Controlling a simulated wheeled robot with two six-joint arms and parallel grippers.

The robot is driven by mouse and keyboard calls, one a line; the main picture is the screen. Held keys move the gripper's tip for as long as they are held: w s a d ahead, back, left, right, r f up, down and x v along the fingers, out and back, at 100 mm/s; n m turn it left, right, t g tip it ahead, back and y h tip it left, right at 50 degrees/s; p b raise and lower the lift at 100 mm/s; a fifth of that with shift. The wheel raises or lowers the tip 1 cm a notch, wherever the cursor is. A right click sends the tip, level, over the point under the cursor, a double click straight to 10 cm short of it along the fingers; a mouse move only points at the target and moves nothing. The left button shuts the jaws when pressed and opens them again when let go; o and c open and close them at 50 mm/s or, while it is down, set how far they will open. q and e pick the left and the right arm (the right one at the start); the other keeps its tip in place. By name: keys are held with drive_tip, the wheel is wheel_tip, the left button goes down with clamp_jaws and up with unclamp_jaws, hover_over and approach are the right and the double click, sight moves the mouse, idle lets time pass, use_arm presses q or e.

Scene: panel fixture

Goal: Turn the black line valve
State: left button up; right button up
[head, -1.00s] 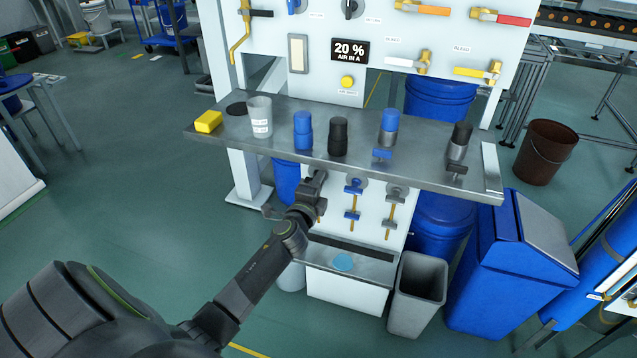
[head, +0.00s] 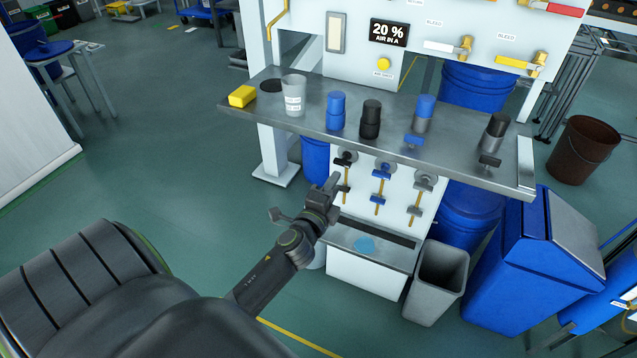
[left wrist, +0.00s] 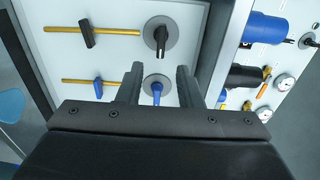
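The black line valve, a black handle (head: 346,157) on a grey disc, is leftmost in the row under the shelf in the head view. A brass pipe with a black lever hangs below it. In the left wrist view its black handle (left wrist: 160,40) points down the picture, beyond my fingers. The blue handle (left wrist: 157,90) beside it shows between the fingertips. My left gripper (head: 328,187) is open and empty, in front of the panel, just below and left of the black valve in the head view; it also shows in the left wrist view (left wrist: 158,80). My right gripper is not in view.
A metal shelf (head: 460,160) juts out above the valves, carrying a yellow block (head: 242,96), a cup (head: 293,95) and blue and black cylinders. A grey bin (head: 437,283) and a blue bin (head: 530,265) stand right.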

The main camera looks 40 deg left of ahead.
use_arm(q)
drive_tip(key=v, duration=0.8)
drive_tip(key=shift+s, duration=0.2)
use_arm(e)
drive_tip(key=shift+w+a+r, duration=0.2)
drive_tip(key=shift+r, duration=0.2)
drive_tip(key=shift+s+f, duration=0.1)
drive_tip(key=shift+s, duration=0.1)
